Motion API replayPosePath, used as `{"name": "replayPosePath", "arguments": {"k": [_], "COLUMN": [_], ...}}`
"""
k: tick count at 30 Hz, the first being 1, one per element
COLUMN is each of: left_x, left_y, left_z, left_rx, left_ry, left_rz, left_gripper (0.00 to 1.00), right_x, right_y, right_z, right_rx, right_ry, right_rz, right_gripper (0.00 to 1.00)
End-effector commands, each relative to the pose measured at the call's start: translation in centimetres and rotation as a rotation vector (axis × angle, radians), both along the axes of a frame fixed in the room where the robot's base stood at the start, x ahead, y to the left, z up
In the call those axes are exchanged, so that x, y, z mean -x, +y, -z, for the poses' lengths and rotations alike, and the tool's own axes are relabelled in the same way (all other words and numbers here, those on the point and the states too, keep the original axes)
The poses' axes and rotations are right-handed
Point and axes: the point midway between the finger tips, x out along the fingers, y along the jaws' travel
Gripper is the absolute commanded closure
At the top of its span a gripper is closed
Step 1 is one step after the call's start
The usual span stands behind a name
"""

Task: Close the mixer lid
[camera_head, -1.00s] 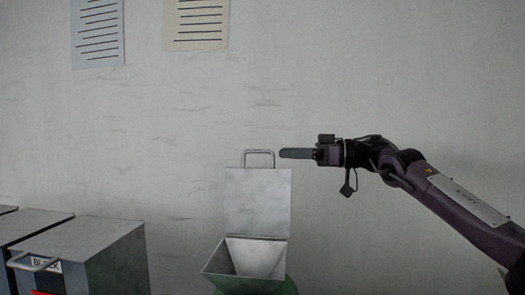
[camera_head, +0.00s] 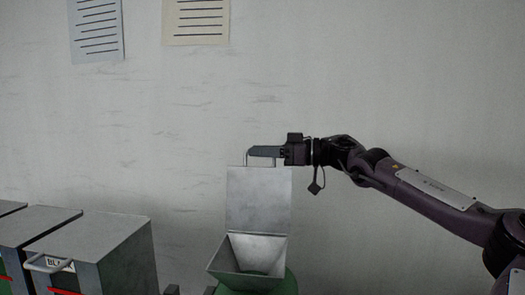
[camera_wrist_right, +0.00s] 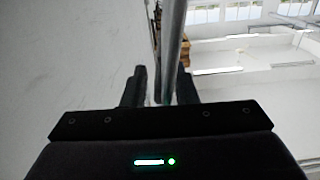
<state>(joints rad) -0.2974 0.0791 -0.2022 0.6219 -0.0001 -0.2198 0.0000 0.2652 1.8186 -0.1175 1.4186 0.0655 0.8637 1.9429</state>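The mixer's grey metal lid (camera_head: 258,200) stands open and upright behind the flared hopper (camera_head: 247,256), whose inside is visible. A thin lid handle (camera_head: 246,158) rises from the lid's top edge, partly hidden by my right gripper (camera_head: 251,151). This gripper lies level across the handle, coming from the right. In the right wrist view, the two dark fingers (camera_wrist_right: 160,84) are apart, with a grey metal bar (camera_wrist_right: 173,40) running between them, closer to the right finger. Contact cannot be told. My left gripper is not in view.
Grey bins (camera_head: 95,245) with handles stand at the lower left, apart from the mixer. The mixer's green body (camera_head: 287,284) shows below the hopper. A pale wall (camera_head: 400,80) with two paper sheets (camera_head: 195,22) is behind. The space above the lid is clear.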

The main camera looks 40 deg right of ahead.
Motion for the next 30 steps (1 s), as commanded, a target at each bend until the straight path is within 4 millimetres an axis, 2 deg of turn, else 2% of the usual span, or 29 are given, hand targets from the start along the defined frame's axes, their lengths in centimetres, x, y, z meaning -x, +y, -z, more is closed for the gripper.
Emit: {"name": "replayPosePath", "arguments": {"k": [1,6,19,25,30], "left_x": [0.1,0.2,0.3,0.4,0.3], "left_y": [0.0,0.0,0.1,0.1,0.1], "left_z": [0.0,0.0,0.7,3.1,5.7], "left_rx": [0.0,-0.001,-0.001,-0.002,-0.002], "left_ry": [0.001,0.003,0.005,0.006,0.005], "left_rz": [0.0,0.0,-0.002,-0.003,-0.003], "left_gripper": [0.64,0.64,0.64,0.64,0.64], "right_x": [0.0,0.0,0.3,1.3,2.4], "right_y": [0.0,0.0,0.3,1.6,3.5], "right_z": [0.0,0.0,0.0,0.1,0.1], "right_rx": [0.0,0.0,0.015,0.077,0.174], "right_ry": [0.0,0.0,-0.015,-0.066,-0.143], "right_rz": [0.0,0.0,-0.002,-0.003,-0.003], "right_gripper": [0.81,1.0,1.0,1.0,1.0]}}
